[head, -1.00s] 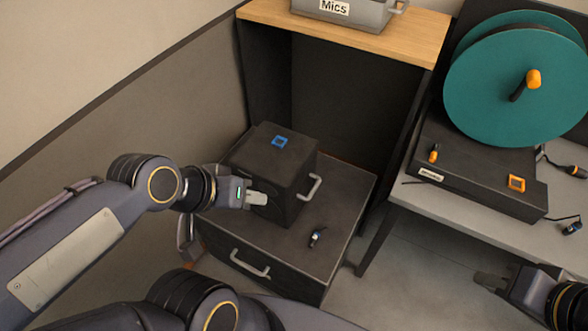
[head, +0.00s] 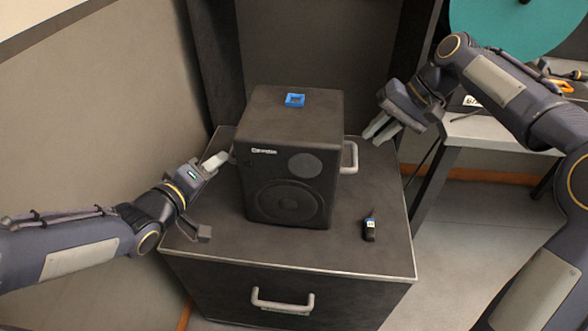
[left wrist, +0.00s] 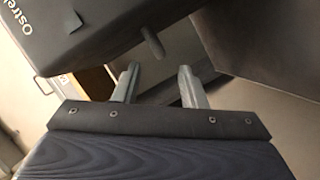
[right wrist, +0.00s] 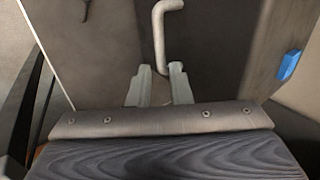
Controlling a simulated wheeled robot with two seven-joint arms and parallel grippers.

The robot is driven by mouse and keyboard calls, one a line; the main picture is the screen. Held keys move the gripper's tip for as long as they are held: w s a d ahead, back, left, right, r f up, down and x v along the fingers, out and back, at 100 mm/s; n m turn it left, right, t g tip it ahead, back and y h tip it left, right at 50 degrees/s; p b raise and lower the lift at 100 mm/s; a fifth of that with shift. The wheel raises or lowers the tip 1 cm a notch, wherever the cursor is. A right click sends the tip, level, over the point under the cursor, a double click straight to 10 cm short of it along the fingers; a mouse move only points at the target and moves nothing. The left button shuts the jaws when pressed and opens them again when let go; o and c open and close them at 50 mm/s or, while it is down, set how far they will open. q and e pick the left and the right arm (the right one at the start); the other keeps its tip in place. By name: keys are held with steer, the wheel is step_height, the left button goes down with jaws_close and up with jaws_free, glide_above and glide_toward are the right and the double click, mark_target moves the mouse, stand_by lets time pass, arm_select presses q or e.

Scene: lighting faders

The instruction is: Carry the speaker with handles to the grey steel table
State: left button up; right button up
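The black speaker (head: 262,185) stands upright on a dark case-like cabinet (head: 385,250), its front facing me. A grey handle (head: 351,157) sticks out from its right side; the left-side handle is largely hidden in the head view. My left gripper (head: 218,162) is beside the speaker's left side, its fingers apart and a handle end (left wrist: 152,42) just ahead of them in the left wrist view. My right gripper (head: 376,130) is just right of the right handle. In the right wrist view its fingers (right wrist: 160,72) are apart, with the handle (right wrist: 159,35) at their tips.
A blue square piece (head: 295,100) lies on top of the speaker. A small black device (head: 369,226) lies on the cabinet to its right. A grey-topped table (head: 495,131) with a teal disc (head: 500,25) stands at the right. A wall closes the left side.

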mark_target(355, 150)
arm_select(q)
steer(key=shift+a+r, duration=0.1)
arm_select(e)
steer(key=shift+r, duration=0.1)
steer(key=shift+a, duration=0.1)
